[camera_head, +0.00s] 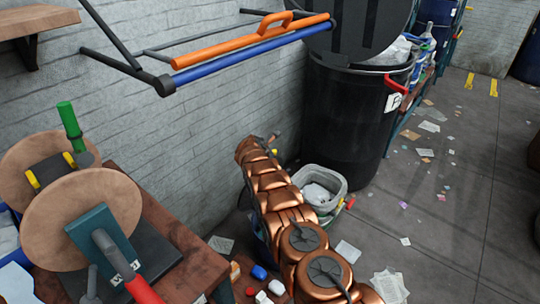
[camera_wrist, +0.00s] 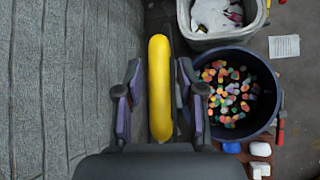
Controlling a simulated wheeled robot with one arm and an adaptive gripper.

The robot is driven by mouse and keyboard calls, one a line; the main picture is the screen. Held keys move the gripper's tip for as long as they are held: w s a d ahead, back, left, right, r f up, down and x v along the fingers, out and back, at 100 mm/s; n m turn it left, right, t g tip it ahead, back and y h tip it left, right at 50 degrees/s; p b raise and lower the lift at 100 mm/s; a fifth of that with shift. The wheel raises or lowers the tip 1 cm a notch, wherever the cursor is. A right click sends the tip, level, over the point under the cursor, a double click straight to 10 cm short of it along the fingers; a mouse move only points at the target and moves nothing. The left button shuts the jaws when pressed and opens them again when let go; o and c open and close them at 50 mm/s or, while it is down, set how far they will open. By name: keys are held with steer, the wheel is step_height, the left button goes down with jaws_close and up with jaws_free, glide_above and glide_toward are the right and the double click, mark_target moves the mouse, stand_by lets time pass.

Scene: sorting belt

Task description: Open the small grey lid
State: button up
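A yellow rounded bar (camera_wrist: 160,85), like a handle, runs upright in the wrist view between the two fingers of my gripper (camera_wrist: 160,97). The fingers stand on either side of it, with a narrow gap visible beside it, so the gripper looks open around it. A thin dark grey edge shows just right of the bar; I cannot tell whether it is the small lid seen edge-on. In the head view my gripper (camera_head: 272,141) is near the brick wall, and a yellow spot shows beside it. No broad face of a small grey lid is visible.
A grey bin (camera_head: 325,190) with white contents stands below; it also shows in the wrist view (camera_wrist: 261,24). Beside it is a blue bin (camera_wrist: 275,110) holding several coloured pieces. A large black bin (camera_head: 345,120) stands behind. Papers litter the open floor (camera_head: 450,220) at right.

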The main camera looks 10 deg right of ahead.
steer(key=shift+o, duration=0.2)
steer(key=shift+s+a+r, duration=0.3)
steer(key=shift+s+r, duration=0.05)
steer(key=shift+r, duration=0.25)
steer(key=shift+v, duration=1.65)
steer(key=v, duration=0.7)
steer(key=shift+s, duration=0.15)
